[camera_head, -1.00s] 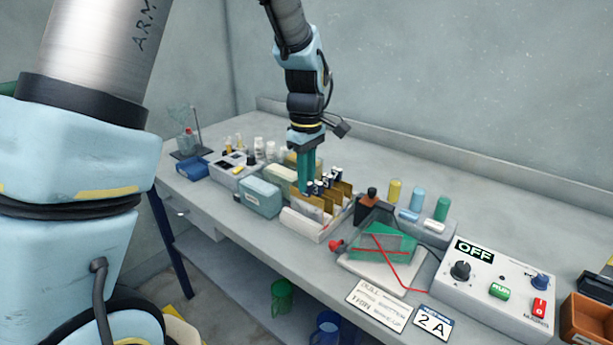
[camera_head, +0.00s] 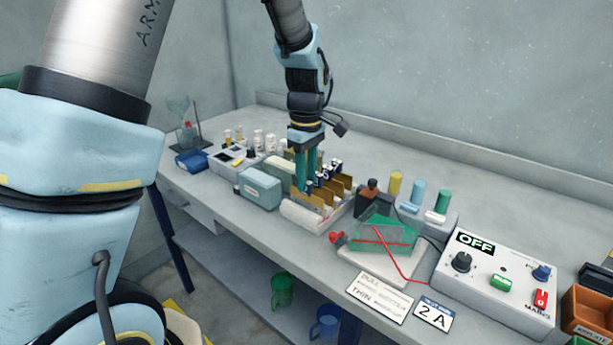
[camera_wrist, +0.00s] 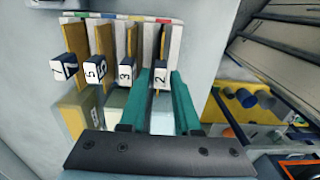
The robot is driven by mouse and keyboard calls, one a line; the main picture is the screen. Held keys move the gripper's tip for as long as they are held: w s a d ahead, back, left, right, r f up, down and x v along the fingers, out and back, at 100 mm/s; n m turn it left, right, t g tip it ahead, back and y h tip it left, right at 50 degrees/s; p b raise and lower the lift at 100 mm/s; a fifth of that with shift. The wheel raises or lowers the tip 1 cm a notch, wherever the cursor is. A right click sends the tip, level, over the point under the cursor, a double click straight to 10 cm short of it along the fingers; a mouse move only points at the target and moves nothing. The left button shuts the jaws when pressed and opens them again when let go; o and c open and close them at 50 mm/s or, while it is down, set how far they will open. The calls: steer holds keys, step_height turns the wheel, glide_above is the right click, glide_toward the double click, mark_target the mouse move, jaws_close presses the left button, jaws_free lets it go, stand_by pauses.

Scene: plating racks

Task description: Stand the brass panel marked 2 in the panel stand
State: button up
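The brass panel marked 2 (camera_wrist: 163,42) stands upright at the right end of a row of panels in the wrist view. Its white tag with a black 2 (camera_wrist: 161,80) lies between the teal fingers of my gripper (camera_wrist: 162,85). The fingers straddle the tag with a narrow gap and look open. The lower part of the panel is hidden. I cannot tell for sure which object is the panel stand.
Panels marked 3 (camera_wrist: 130,40), 5 (camera_wrist: 105,42) and 7 (camera_wrist: 76,72) stand close beside it. A teal box (camera_head: 260,188) is left of the rack. A green clear tank (camera_head: 385,232) and a control box reading OFF (camera_head: 490,283) are to the right. Bare bench lies behind.

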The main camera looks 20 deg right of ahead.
steer(key=o, duration=0.3)
step_height(320, 180, up, 11)
steer(key=b, duration=0.2)
stand_by(0.4)
steer(key=shift+f, duration=0.1)
